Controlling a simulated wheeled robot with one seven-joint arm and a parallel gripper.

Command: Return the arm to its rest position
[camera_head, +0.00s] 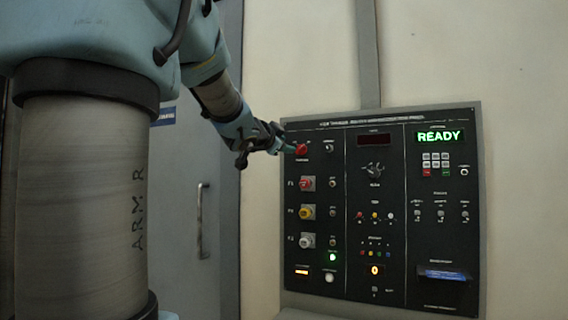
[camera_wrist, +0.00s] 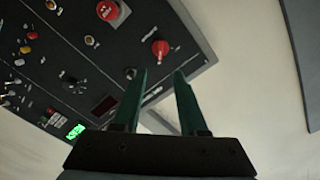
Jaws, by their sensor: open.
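My gripper (camera_head: 285,146) is at the upper left of the black control panel (camera_head: 344,222), near a red knob (camera_head: 301,149). In the wrist view my gripper (camera_wrist: 165,78) shows two green fingers spread apart with nothing between them. The same red knob (camera_wrist: 160,47) lies beyond the fingertips, and a gap to it seems to show there. My arm (camera_head: 218,95) reaches from the upper left toward the panel. The display at the panel's upper right reads READY (camera_head: 440,136) in green.
Red (camera_head: 307,184), yellow (camera_head: 307,212) and white (camera_head: 307,241) knobs run down the panel's left column. A green light (camera_head: 333,257) glows below. A grey door with a handle (camera_head: 202,220) stands left of the panel. Bare wall (camera_head: 520,120) lies to the right.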

